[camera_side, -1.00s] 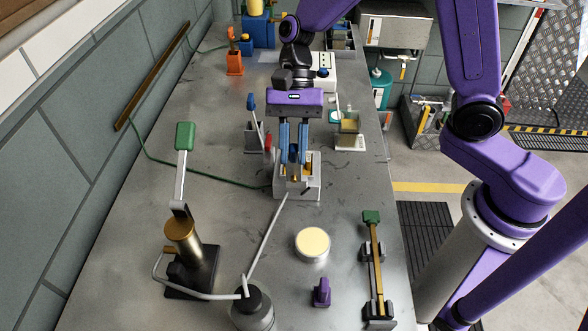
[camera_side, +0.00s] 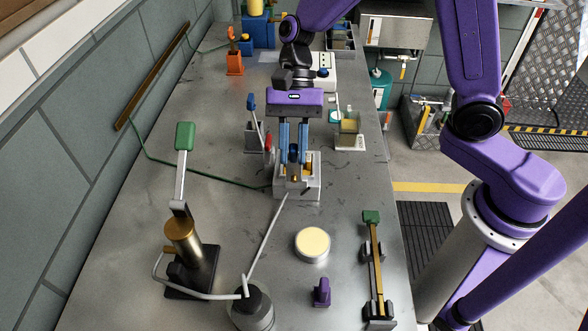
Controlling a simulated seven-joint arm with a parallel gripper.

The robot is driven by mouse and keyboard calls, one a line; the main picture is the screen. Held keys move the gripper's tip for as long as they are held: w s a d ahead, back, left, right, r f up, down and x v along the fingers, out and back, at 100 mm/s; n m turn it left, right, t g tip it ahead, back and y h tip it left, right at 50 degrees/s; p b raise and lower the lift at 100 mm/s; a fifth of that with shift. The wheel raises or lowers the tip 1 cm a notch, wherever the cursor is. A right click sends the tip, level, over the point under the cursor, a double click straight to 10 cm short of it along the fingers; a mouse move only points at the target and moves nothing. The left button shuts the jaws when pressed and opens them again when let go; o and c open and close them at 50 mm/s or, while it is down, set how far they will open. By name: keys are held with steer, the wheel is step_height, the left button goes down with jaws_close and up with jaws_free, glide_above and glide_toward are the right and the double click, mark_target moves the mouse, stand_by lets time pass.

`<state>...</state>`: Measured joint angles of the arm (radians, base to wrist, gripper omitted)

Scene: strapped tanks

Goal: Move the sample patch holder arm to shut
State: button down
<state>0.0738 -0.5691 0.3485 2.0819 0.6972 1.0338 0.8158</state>
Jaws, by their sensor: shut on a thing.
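The sample patch holder seems to be the pale grey block (camera_side: 312,188) with brass-coloured parts, in the middle of the bench. My gripper (camera_side: 293,158) points down over it, its two light-blue fingers close together. It is shut on a small dark-blue part between the fingertips, which I take for the holder arm's grip. The fingers and the gripper body hide most of the arm, so its exact angle cannot be told. A grey piece with a brass-coloured tip shows just below the fingertips, at the block's middle.
A small container stand (camera_side: 349,134) is on the right. A round cream-topped tin (camera_side: 312,243), a purple piece (camera_side: 321,292) and a green-ended lever (camera_side: 371,217) are nearer the camera.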

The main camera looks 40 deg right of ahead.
steer(key=shift+w, duration=0.1)
stand_by(0.6)
steer(key=shift+w+d+r, duration=0.2)
steer(key=shift+w+d, duration=0.5)
steer(key=shift+d, duration=0.05)
steer(key=shift+w+d+r, duration=0.2)
steer(key=shift+w+d, duration=0.5)
steer(key=shift+w+d+f, duration=0.15)
steer(key=shift+w+d, duration=0.55)
steer(key=shift+w+d+f, duration=0.15)
steer(key=shift+w+d, duration=0.55)
steer(key=shift+d, duration=0.1)
